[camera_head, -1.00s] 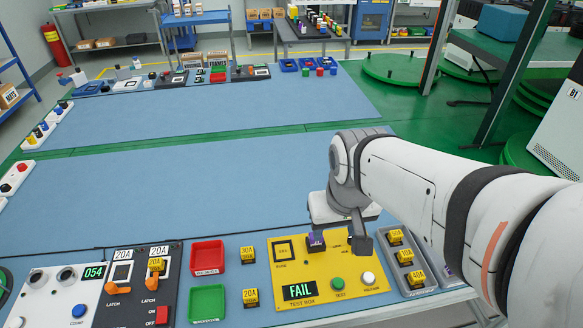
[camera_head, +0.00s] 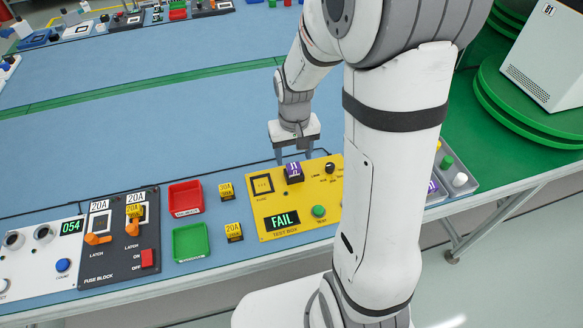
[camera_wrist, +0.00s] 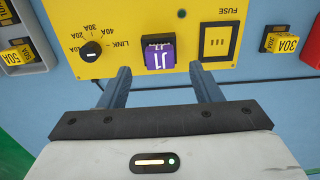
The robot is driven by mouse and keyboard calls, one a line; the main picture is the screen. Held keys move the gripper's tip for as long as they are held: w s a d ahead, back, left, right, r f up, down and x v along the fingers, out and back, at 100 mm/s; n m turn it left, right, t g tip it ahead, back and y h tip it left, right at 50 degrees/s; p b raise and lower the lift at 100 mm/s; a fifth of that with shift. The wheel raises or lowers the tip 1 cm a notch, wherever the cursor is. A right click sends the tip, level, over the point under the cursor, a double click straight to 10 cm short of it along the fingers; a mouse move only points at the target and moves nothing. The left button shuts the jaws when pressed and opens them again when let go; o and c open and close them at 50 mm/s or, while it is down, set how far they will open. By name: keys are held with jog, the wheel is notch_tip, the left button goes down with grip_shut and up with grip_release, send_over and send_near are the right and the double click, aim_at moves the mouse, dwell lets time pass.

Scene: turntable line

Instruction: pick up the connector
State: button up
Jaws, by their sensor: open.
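A purple block with white lettering, likely the connector (camera_head: 293,170), sits in a dark socket on the yellow test box (camera_head: 262,203). In the wrist view the purple connector (camera_wrist: 160,53) is upside down, beside the LINK label. My gripper (camera_head: 292,156) is just behind the connector, at the box's back edge. Its two fingers (camera_wrist: 162,84) are spread wide, with nothing between them. The connector lies ahead of the gap, roughly centred between the tips. No contact shows. Another purple piece (camera_head: 434,186) shows in the grey tray at the right, partly hidden by my arm.
A dial (camera_wrist: 91,51) and a FUSE socket (camera_wrist: 217,41) flank the connector. Yellow fuses (camera_head: 234,231), a red tray (camera_head: 186,197), a green tray (camera_head: 191,241) and the fuse block (camera_head: 118,238) stand left. The blue mat behind the box is mostly clear.

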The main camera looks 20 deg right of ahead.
aim_at(294, 166)
notch_tip(294, 166, down, 5)
jog(key=shift+r, duration=0.2)
jog(key=c, duration=1.1)
jog(key=shift+r, duration=0.15)
